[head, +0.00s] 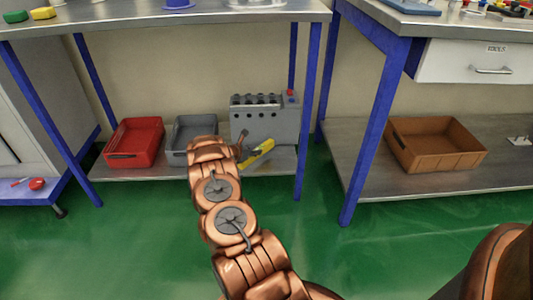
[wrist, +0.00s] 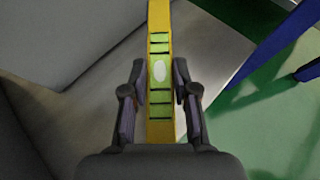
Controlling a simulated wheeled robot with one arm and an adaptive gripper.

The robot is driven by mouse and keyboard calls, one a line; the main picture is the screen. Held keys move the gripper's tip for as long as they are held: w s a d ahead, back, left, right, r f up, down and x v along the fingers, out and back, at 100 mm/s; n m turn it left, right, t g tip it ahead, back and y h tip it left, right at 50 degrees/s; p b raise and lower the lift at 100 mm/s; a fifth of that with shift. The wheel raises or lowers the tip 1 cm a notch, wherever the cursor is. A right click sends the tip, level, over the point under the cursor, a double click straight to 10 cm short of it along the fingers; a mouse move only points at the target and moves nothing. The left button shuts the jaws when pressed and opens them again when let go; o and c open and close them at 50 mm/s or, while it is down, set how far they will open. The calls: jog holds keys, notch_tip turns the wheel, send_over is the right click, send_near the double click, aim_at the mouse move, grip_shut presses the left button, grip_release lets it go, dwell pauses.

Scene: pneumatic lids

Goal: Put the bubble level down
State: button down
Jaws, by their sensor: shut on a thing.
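The bubble level is a yellow bar with a green window. In the wrist view the level (wrist: 159,75) runs upright in the picture between the two fingers of my gripper (wrist: 158,90), which is shut on it. In the head view the level (head: 258,154) shows yellow just right of my gripper (head: 243,148), in front of the grey block with holes on the lower shelf. My arm hides part of the gripper. I cannot tell whether the level touches the shelf.
The metal lower shelf (head: 135,174) holds a red bin (head: 134,142), a grey bin (head: 180,140) and a grey block with holes (head: 265,122). Blue table legs (head: 308,110) stand nearby. A brown bin (head: 437,145) sits on the right shelf. The green floor in front is clear.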

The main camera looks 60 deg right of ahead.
jog(key=d, duration=0.2)
jog(key=s+d+b, duration=0.1)
jog(key=d, duration=0.2)
jog(key=s+d+b, duration=0.1)
jog(key=d, duration=0.2)
jog(key=shift+s+f, duration=0.25)
jog(key=shift+f, duration=0.1)
notch_tip(320, 180, down, 4)
jog(key=b, duration=0.2)
jog(key=shift+r+b, duration=0.15)
jog(key=shift+b, duration=0.15)
jog(key=shift+r, duration=0.1)
jog(key=c, duration=0.9)
grip_release()
